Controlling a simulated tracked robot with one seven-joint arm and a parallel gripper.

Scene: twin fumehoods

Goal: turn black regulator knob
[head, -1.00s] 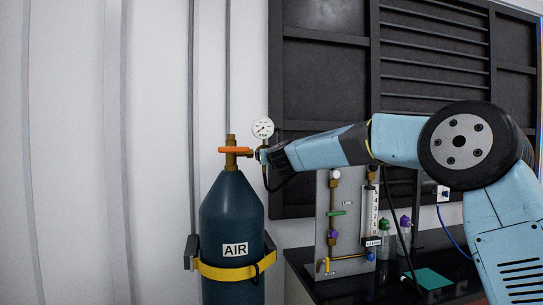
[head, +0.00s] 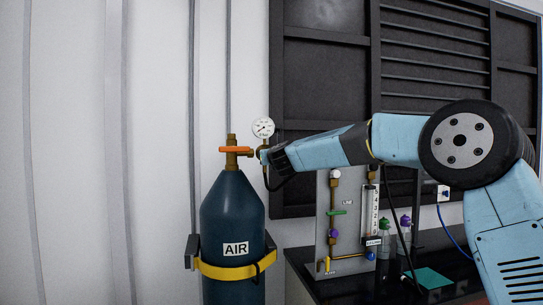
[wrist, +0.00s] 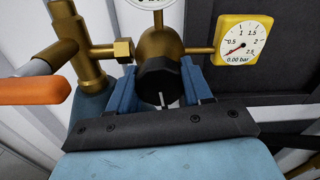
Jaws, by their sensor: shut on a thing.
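The black regulator knob (wrist: 160,84) shows in the wrist view, with a white line on its face pointing down. It sits on the front of the round brass regulator body (wrist: 164,42). The blue fingers of my gripper (wrist: 161,92) stand on its left and right sides and are shut on it. In the head view my gripper (head: 266,155) reaches the regulator beside the cylinder's valve, and my arm hides the knob there. The yellow-framed gauge (wrist: 242,42) reads 0.00 bar, its red needle at the low end.
The orange valve handle (head: 236,150) tops the dark AIR cylinder (head: 232,210), held by a yellow strap (head: 228,271). A white gauge (head: 263,128) stands above the regulator. A panel with a flowmeter (head: 371,208) and bottles (head: 384,238) stand on the black bench at right.

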